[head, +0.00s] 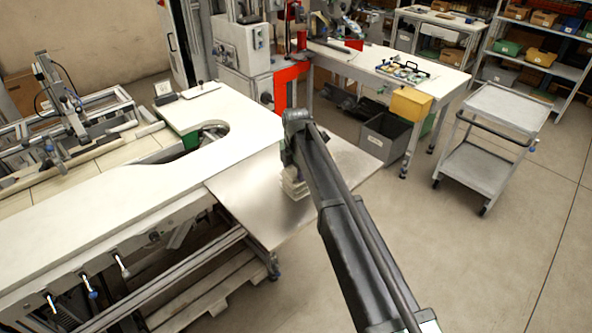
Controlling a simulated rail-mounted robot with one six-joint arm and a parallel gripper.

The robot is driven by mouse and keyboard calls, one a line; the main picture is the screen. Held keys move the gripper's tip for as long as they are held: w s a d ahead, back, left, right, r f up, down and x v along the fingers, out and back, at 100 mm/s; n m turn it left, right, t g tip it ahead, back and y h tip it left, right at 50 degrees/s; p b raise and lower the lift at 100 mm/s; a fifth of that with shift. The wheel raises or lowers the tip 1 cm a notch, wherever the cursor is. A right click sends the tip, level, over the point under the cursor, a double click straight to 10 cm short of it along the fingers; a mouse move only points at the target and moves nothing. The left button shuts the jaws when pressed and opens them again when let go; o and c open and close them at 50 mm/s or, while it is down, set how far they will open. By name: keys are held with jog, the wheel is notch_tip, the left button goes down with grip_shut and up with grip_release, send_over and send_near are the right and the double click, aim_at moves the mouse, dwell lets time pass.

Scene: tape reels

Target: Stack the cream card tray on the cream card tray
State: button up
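A small stack of cream card trays (291,186) stands on the grey metal plate, partly hidden behind my arm. Its left side shows as layered cream edges; I cannot tell how many trays it holds. My arm reaches from the lower right to just above the stack. The wrist end is over the trays, but the fingers are hidden behind the arm. I cannot see whether the gripper is open or shut, whether it holds a tray, or whether it touches the stack.
The grey metal plate (245,195) is bare around the stack. A cream worktop (120,225) with a rounded cut-out adjoins it on the left. A grey bin (385,137) and a yellow box (410,104) are beyond it. A grey trolley (505,107) stands at right on open floor.

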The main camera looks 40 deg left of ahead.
jog(key=shift+o, duration=1.4)
notch_tip(320, 180, up, 12)
jog(key=p, duration=1.2)
jog(key=shift+r, duration=0.25)
jog(key=shift+f, duration=0.1)
